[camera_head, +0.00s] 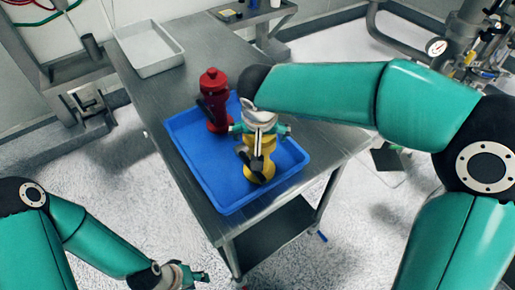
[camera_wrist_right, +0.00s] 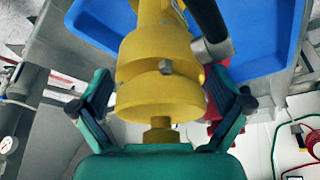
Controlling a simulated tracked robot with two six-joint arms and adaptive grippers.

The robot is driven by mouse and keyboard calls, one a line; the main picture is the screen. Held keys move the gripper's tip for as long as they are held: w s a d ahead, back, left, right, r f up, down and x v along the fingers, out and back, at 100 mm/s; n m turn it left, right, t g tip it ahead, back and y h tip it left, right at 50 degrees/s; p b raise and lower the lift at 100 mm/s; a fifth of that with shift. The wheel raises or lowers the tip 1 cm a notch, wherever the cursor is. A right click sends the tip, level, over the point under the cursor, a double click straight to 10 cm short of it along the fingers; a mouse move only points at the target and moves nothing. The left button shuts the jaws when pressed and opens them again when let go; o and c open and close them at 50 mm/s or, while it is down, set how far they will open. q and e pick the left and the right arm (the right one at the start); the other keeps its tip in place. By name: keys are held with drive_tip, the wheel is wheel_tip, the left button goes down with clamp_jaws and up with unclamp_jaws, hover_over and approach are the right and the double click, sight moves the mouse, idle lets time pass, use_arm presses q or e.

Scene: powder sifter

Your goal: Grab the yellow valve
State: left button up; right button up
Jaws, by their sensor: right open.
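The yellow valve (camera_head: 259,170) stands in the blue tray (camera_head: 228,207), with a dark lever on its side. The red valve (camera_head: 212,98) stands in the same tray, behind it to the left. My right gripper (camera_head: 261,130) is above the yellow valve and partly hides its top. In the right wrist view the yellow valve (camera_wrist_right: 158,75) lies between the spread fingers of my right gripper (camera_wrist_right: 163,92), with gaps on both sides. My left gripper (camera_head: 188,276) is low at the bottom edge, away from the table; its jaws are too small to judge.
The tray sits on a steel table (camera_head: 185,85). A white bin (camera_head: 150,48) stands at the table's far left end. The table is bare between bin and tray. A pressure gauge (camera_head: 436,46) and pipes are at the far right.

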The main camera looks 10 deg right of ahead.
drive_tip(key=shift+c, duration=0.2)
drive_tip(key=c, duration=1.6)
drive_tip(key=shift+r, duration=0.1)
drive_tip(key=shift+c, duration=0.3)
